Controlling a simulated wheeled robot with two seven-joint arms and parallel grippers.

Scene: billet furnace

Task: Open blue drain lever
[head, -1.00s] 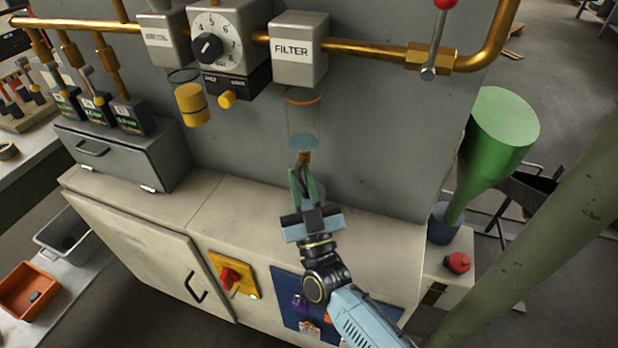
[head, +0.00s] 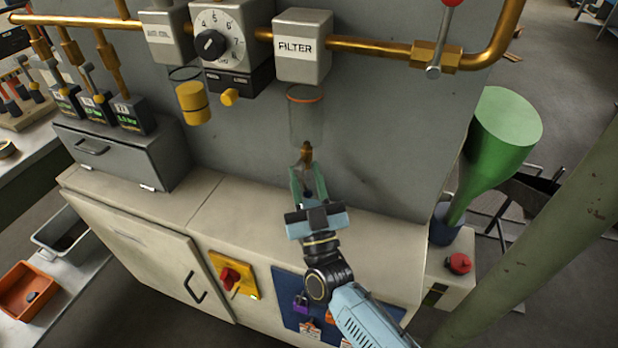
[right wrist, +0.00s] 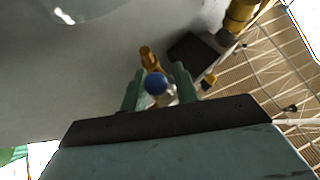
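The filter housing (head: 303,46) has a clear bowl (head: 306,120) below it with an orange ring at its top. No blue liquid shows in the bowl. A brass drain fitting (head: 306,152) sits at the bowl's bottom. It also shows in the right wrist view (right wrist: 148,57). The blue knob (right wrist: 156,83) of the drain lever lies between the fingers of my right gripper (right wrist: 160,74), with a narrow gap visible beside it. In the head view the right gripper (head: 308,180) is just under the fitting, fingers apart. My left gripper is out of view.
The grey panel (head: 390,140) stands behind the bowl, above a cream cabinet (head: 150,255). A yellow-bottomed bowl (head: 192,103) and a dial box (head: 222,45) are left of the filter. A green funnel (head: 500,130) stands to the right.

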